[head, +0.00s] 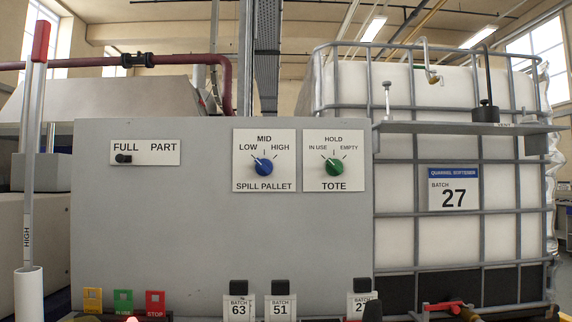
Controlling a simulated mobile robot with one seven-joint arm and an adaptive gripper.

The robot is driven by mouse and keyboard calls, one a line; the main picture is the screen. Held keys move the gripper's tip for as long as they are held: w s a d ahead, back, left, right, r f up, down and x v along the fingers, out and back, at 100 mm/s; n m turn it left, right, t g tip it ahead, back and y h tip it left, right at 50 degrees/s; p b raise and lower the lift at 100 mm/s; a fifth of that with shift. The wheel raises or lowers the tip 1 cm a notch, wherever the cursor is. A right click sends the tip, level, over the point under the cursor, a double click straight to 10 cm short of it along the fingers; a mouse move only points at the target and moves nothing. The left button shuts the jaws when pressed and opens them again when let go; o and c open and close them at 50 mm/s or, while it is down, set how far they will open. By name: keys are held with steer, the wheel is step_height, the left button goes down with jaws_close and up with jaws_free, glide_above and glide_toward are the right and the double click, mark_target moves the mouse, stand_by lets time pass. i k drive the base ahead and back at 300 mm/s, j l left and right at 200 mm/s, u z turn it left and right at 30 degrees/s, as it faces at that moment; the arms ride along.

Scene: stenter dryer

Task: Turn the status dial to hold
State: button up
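The green TOTE dial (334,167) is on a white plate (334,184) on the right part of the grey panel. Its plate reads IN USE at left, HOLD at top and EMPTY at right. The dial's white mark appears to point up and left, toward IN USE. Beside it on the left is a blue SPILL PALLET dial (263,167), marked LOW, MID and HIGH, with its mark toward LOW. No gripper can be made out in the head view, and nothing covers the green dial.
A FULL/PART slider (123,159) is on the panel's left. Batch tags (239,308) and coloured tags (123,302) line the bottom edge. A caged white tote (453,240) stands behind right, with a shelf (460,127). A red-topped pole (35,150) rises at left. The panel front is clear.

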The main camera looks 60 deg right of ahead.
mark_target(334, 167)
steer(key=z, duration=1.85)
steer(key=k+j, duration=0.1)
steer(key=j, duration=0.4)
steer(key=u, duration=0.05)
